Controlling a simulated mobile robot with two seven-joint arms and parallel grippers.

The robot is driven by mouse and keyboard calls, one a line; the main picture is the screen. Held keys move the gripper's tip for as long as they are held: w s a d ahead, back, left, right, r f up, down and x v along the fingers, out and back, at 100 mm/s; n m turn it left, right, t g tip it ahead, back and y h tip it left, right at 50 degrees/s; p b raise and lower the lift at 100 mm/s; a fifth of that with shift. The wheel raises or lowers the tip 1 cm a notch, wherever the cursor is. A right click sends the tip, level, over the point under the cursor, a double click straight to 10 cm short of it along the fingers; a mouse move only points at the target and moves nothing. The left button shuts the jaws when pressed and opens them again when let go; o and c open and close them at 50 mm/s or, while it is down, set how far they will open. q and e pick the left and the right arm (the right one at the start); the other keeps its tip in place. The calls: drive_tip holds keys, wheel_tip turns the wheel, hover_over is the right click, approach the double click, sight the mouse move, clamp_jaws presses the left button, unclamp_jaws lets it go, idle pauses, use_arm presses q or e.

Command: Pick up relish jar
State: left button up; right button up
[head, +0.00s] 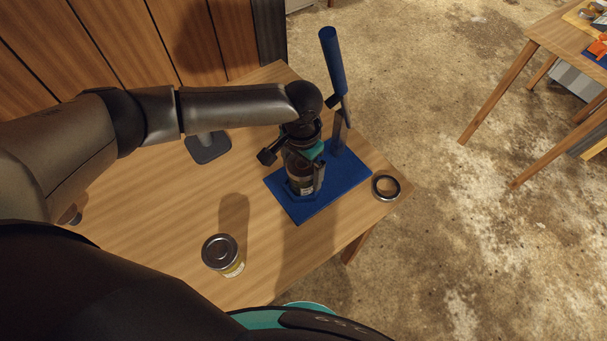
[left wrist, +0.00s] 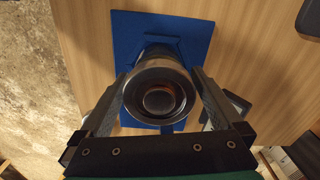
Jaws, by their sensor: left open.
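A glass jar with dark contents and a pale label (head: 304,188) stands upright on a blue fixture (head: 302,213) on the wooden table. My left gripper (head: 297,168) is over it from above, open, with one finger on each side. In the left wrist view the jar's round metallic top (left wrist: 158,92) sits between the two spread fingers (left wrist: 160,74). Whether a finger touches the glass I cannot tell. A second jar with a silver lid and yellow label (head: 222,255) stands near the table's front edge. I cannot read either label. My right gripper is not in view.
A blue-handled lever (head: 332,62) rises at the fixture's back right, close to my left wrist. A dark metal ring (head: 386,187) lies at the table's right corner. A dark square base (head: 208,147) stands behind my forearm. The table (head: 150,230) is clear left of the second jar.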

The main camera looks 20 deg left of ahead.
use_arm(q)
drive_tip(key=shift+f, duration=0.9)
drive_tip(key=shift+c, duration=0.2)
drive_tip(key=shift+d, duration=0.1)
drive_tip(key=c, duration=1.5)
drive_tip(key=shift+w, duration=0.1)
clamp_jaws()
drive_tip(key=shift+r, duration=0.15)
